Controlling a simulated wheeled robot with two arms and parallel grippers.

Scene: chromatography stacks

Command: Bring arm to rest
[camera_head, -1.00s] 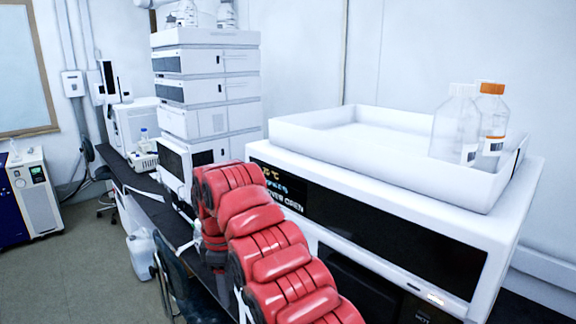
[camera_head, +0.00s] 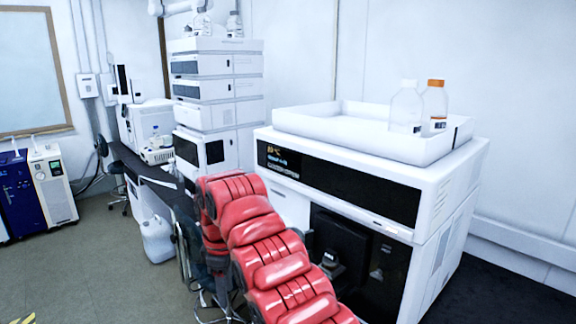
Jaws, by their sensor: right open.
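My red, segmented right arm rises from the bottom middle, bends at the top and drops on its left side. My right gripper (camera_head: 216,266) is at the dark lower end, beside the lower front of the bench. It is partly hidden behind the red arm and its fingers are hard to make out. It is open, and I see nothing held in it. My left gripper is not in view.
A large white instrument (camera_head: 432,205) stands close on the right, with a white tray (camera_head: 345,127) and two bottles (camera_head: 405,108) on top. A chromatography stack (camera_head: 217,115) stands behind. A white jug (camera_head: 157,240) is on the floor. Open floor lies at left.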

